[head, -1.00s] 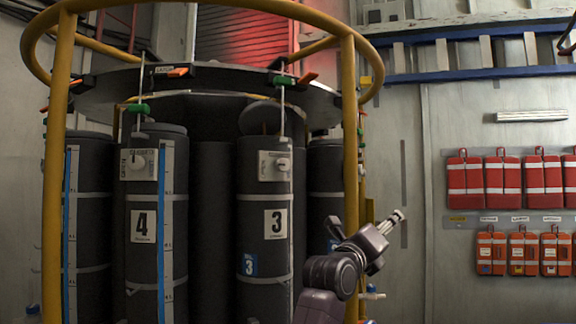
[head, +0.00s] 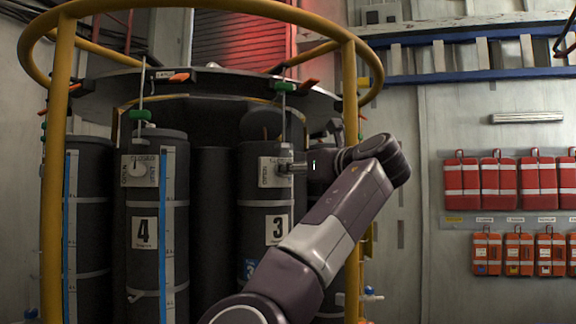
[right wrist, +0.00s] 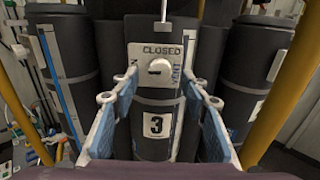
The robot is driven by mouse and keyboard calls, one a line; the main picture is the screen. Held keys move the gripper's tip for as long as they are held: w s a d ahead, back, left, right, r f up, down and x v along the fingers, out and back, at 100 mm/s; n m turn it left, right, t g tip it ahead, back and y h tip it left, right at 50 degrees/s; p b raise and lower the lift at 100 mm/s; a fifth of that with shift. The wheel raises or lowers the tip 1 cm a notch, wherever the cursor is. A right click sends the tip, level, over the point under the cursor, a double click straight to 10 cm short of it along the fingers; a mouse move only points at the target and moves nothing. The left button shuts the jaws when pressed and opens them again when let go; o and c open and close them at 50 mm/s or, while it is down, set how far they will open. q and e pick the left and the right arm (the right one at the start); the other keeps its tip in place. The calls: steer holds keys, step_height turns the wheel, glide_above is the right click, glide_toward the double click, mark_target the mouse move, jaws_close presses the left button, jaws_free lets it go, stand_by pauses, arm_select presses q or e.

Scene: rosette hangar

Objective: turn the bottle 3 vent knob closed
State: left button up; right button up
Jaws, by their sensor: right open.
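Bottle 3 (head: 265,190) is a dark cylinder with a white "3" label, standing inside the yellow frame. Its white vent knob (right wrist: 160,68) sits on a plate (right wrist: 155,50) marked CLOSED at the top and VENT at the right in the right wrist view. The knob's exact pointing is hard to tell. My right gripper (right wrist: 160,100) is open, its two blue-sided fingers apart to left and right, with the knob above and between the tips in the picture. In the head view my right gripper (head: 288,168) covers the knob. I see no finger touching it. My left gripper is out of view.
Bottle 4 (head: 142,205) stands to the left, with its own knob and plate. Yellow posts (head: 350,110) and a top ring surround the bottles. Green-clipped rods (head: 283,87) hang above. Red and orange packs (head: 462,180) hang on the right wall.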

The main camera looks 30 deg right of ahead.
steer(key=w+p, duration=0.1)
steer(key=w, duration=0.3)
steer(key=shift+d, duration=0.2)
jaws_close()
steer(key=m+b, duration=0.6)
steer(key=m, duration=1.2)
steer(key=shift+s+d, duration=0.1)
stand_by(0.4)
stand_by(0.5)
jaws_free()
steer(key=shift+f, duration=0.1)
